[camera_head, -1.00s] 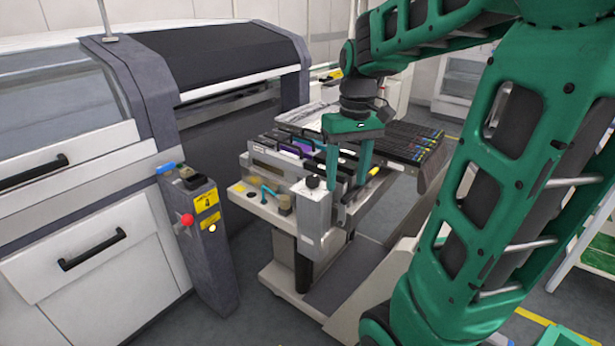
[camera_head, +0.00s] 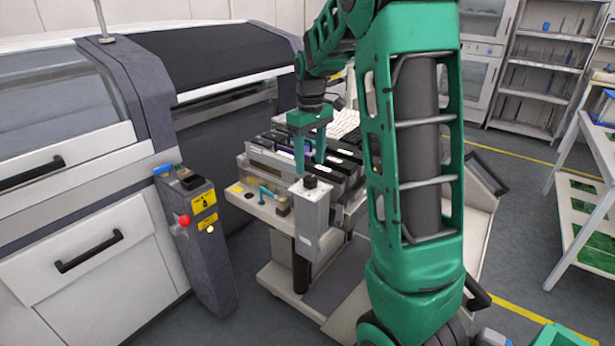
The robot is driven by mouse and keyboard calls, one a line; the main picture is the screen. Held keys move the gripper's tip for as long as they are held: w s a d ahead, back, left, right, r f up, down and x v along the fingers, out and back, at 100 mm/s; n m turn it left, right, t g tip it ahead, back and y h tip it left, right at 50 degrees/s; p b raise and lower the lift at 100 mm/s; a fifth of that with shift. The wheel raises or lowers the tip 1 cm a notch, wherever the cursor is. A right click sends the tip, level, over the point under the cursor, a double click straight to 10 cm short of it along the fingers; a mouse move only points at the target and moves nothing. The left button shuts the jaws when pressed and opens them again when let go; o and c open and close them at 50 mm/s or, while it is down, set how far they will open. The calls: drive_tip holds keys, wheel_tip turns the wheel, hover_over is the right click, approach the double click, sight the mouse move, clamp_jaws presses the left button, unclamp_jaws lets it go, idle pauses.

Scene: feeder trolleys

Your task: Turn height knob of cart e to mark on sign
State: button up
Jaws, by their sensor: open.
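The cart (camera_head: 262,205) is a pale feeder trolley beside the machine. A grey box (camera_head: 312,217) stands at its near corner, with a small dark knob (camera_head: 310,181) on top. My gripper (camera_head: 310,166) points down with its two green fingers apart and empty. In the picture its fingertips are just above the knob, one to each side. I cannot tell how far above or behind the knob they are. The knob's angle is too small to read. No cart letter is readable, and I cannot make out a sign with a mark for the knob.
A grey post (camera_head: 203,245) with a red button and yellow labels stands left of the cart, in front of the large white machine (camera_head: 90,240). Black feeders (camera_head: 345,165) lie on the cart. A shelf rack (camera_head: 545,75) stands at the back right.

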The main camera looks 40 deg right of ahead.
sight(310, 178)
drive_tip(key=shift+f, duration=2.7)
drive_tip(key=shift+c, duration=0.4)
drive_tip(key=c, duration=1)
